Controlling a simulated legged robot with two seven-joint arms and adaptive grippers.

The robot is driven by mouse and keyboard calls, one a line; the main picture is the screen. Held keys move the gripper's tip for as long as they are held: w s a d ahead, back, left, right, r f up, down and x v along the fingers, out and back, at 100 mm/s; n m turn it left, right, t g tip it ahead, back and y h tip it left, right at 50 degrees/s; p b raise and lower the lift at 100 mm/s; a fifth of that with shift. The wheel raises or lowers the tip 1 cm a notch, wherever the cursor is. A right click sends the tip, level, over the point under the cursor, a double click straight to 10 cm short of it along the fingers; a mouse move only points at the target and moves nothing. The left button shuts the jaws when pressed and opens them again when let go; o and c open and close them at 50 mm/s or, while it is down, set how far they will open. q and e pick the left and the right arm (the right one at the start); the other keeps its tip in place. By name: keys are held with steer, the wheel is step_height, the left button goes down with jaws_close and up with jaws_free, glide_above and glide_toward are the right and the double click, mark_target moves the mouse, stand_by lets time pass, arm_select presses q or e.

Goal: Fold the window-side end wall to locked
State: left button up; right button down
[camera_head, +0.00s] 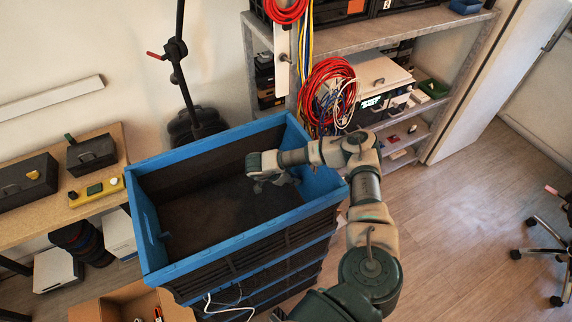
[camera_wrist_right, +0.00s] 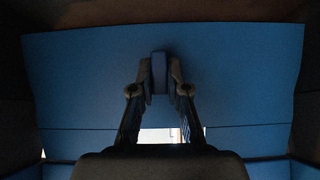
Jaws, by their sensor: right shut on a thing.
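A crate with dark mesh long sides and a blue rim (camera_head: 205,262) stands open in the middle of the head view. Its left blue end wall (camera_head: 146,228) and right blue end wall (camera_head: 318,172) both look upright. My right gripper (camera_head: 281,181) is inside the crate, near the right end wall. In the right wrist view, the right gripper (camera_wrist_right: 160,80) is shut on a narrow blue tab (camera_wrist_right: 159,70) in front of a broad blue panel (camera_wrist_right: 85,75). The exact contact is hidden in the head view. My left gripper is not in view.
A shelf (camera_head: 390,32) with red cable coils (camera_head: 328,85) stands behind the crate. A workbench (camera_head: 105,190) with dark cases is at left. A cardboard box (camera_head: 125,300) sits in front of the crate. An office chair (camera_head: 555,235) is at far right, with clear floor (camera_head: 460,215) between.

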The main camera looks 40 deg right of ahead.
mark_target(298, 175)
steer(key=shift+d, duration=0.15)
steer(key=shift+s+d+f, duration=0.15)
steer(key=shift+d+f, duration=0.05)
steer(key=shift+d, duration=0.2)
steer(key=shift+s+d+f, duration=0.1)
steer(key=shift+d+f, duration=0.1)
steer(key=shift+d, duration=0.35)
steer(key=shift+s+d+f, duration=0.1)
steer(key=shift+s+d, duration=0.1)
steer(key=shift+d, duration=0.15)
steer(key=c, duration=1.1)
jaws_free()
steer(key=shift+d, duration=0.1)
steer(key=shift+w+f, duration=0.1)
